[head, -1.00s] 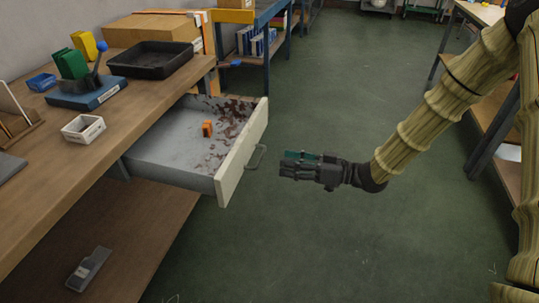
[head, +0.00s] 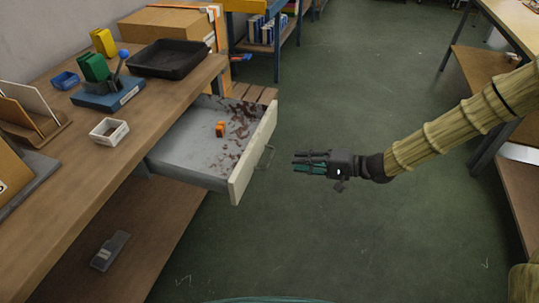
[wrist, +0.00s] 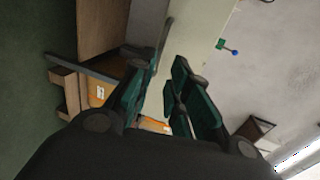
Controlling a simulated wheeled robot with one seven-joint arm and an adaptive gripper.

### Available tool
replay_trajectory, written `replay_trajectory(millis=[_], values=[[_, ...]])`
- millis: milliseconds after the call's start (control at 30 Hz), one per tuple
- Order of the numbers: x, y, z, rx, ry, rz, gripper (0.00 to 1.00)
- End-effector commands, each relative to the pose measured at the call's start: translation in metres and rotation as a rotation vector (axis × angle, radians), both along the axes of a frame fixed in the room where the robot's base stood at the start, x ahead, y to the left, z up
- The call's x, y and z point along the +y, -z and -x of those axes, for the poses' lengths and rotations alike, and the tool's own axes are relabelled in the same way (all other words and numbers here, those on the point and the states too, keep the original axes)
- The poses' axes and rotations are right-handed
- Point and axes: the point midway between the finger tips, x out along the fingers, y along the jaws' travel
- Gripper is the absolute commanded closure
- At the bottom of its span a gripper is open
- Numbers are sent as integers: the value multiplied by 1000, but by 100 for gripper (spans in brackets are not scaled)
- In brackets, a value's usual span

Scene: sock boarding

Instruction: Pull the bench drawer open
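The bench drawer (head: 190,155) is pulled out from under the bench top (head: 150,115). It is a pale grey box with brown flecks and a small orange block (head: 220,129) inside. Its cream front panel (head: 254,150) carries a metal bar handle (head: 266,159) facing right. My gripper (head: 297,163) is just to the right of the handle, fingers pointing left towards it, with a small gap in the picture. In the wrist view the dark green fingers (wrist: 160,92) stand apart with nothing between them. The handle cannot be made out there.
On the bench are a black tray (head: 168,58), a white box (head: 109,131), a blue stand (head: 107,95) with a green block, and a cardboard box (head: 165,30). A grey object (head: 109,251) lies on the lower shelf. The green floor (head: 370,235) is clear.

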Motion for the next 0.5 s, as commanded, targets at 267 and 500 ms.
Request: replay_trajectory(millis=[267,500], values=[[28,8,-8,3,0,-2,82],[65,16,-21,1,-1,1,82]])
